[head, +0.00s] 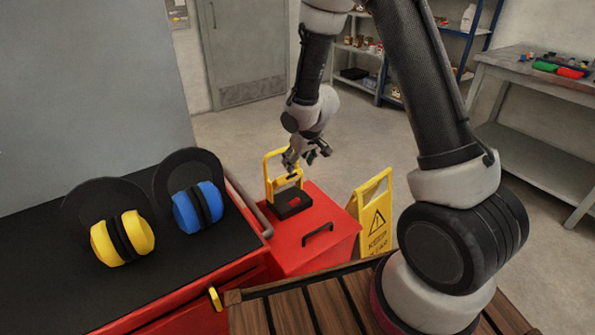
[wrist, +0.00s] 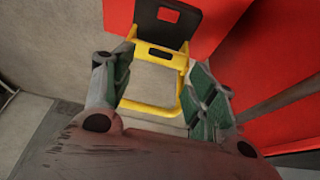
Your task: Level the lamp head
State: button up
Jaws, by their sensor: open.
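A yellow-framed work lamp (head: 269,172) stands on a red cabinet, on a black base (head: 293,205) with a red patch. Its yellow frame (wrist: 150,105) rises as an upright loop in the head view. A yellow crosspiece (wrist: 160,54) with a dark slot shows in the wrist view. I cannot clearly tell the lamp head's tilt; my gripper hides part of the lamp. My gripper (head: 306,157) is at the upper part of the frame, pointing down. In the wrist view its fingers (wrist: 163,88) are open, one on each side of the frame, with nothing clamped.
The red cabinet (head: 340,240) has a black handle. A yellow caution sign (head: 374,215) stands to its right. Yellow ear muffs (head: 122,238) and blue ear muffs (head: 198,206) sit on the black top at left. A workbench (head: 530,75) stands far right.

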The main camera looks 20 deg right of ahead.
aim_at(293, 174)
jog(key=x, duration=0.7)
jog(key=shift+w+a+f, duration=0.1)
jog(key=shift+w+f, duration=0.1)
jog(key=shift+f, duration=0.1)
grip_shut()
jog(key=shift+w+r+g, duration=0.25)
jog(key=shift+w+g, duration=0.15)
jog(key=shift+w, duration=0.05)
jog(key=shift+w+a+r+g+h, duration=0.2)
jog(key=shift+w+a+g+h, duration=0.2)
jog(key=shift+g, duration=0.4)
jog(key=shift+w+r+g+h, duration=0.35)
jog(key=shift+w+g, duration=0.15)
jog(key=shift+g, duration=0.5)
grip_release()
